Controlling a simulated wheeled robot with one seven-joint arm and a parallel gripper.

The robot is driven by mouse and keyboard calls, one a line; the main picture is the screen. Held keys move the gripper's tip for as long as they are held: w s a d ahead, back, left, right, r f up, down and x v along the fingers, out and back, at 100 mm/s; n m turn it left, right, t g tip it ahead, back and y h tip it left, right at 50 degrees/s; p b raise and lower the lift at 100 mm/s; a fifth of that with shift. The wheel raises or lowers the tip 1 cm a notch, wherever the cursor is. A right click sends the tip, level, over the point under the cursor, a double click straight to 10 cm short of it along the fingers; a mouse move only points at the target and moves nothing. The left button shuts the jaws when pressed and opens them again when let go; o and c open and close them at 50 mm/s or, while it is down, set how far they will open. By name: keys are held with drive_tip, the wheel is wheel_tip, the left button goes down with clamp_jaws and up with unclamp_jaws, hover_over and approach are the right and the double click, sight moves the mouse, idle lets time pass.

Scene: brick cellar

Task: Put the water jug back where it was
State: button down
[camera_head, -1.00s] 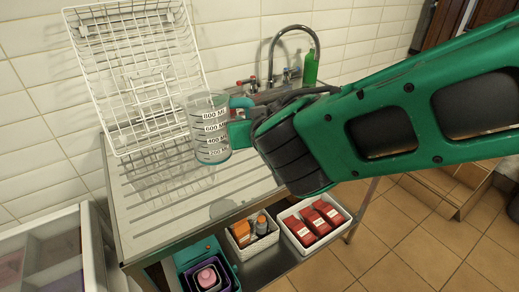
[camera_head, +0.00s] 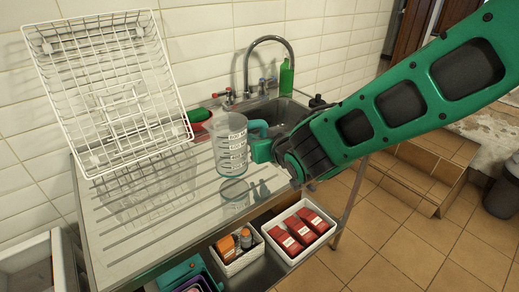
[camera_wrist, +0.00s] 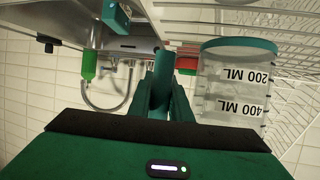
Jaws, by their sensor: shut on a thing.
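The water jug (camera_head: 231,146) is a clear measuring jug with black volume marks and a teal handle (camera_head: 259,128). It is upright over the ribbed metal drainboard (camera_head: 150,235). Its reflection shows just below its base, and I cannot tell whether the base touches the metal. My gripper (camera_head: 263,150) is shut on the handle, on the jug's right side. In the wrist view the jug (camera_wrist: 235,88) appears upside down beside my gripper fingers (camera_wrist: 162,90). The grip on the handle is partly hidden there.
A white wire rack (camera_head: 105,90) leans at the back left. A red and green item (camera_head: 199,116) sits behind the jug. The sink (camera_head: 285,112), tap (camera_head: 268,40) and green bottle (camera_head: 286,78) are to the right. White baskets (camera_head: 300,232) with boxes stand below.

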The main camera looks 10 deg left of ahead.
drive_tip(key=shift+f, duration=1.95)
drive_tip(key=shift+f, duration=0.1)
drive_tip(key=c, duration=1.6)
unclamp_jaws()
drive_tip(key=v, duration=1.2)
drive_tip(key=shift+w+d, duration=0.1)
drive_tip(key=shift+d, duration=0.05)
